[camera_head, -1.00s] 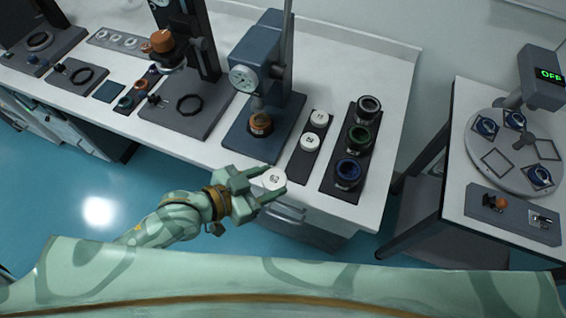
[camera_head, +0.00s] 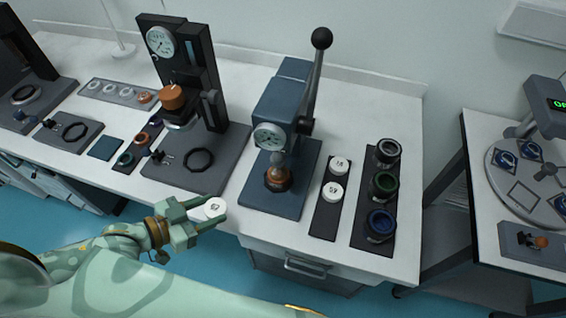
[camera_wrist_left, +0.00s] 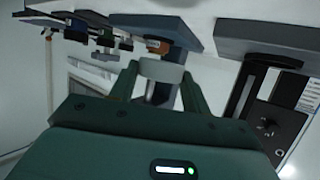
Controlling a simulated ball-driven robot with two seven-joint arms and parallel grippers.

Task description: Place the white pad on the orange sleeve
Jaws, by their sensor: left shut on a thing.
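The white pad (camera_head: 214,207) is a small round disc with dark marks on its top. My left gripper (camera_head: 208,213) is shut on it, with one finger at each side, and holds it level near the table's front edge. The left wrist view shows the pad (camera_wrist_left: 161,70) between the fingertips. The orange sleeve (camera_head: 278,179) appears to be the ring on the base of the blue press, under its ram, up and to the right of the pad. It also seems to show in the left wrist view (camera_wrist_left: 158,46), just beyond the pad. My right gripper is out of view.
The blue press (camera_head: 283,110) has a dial and a tall lever. A dark strip (camera_head: 327,217) with two white pads lies right of it; another holds several dark rings (camera_head: 383,186). A black press (camera_head: 188,70) with an orange part stands left.

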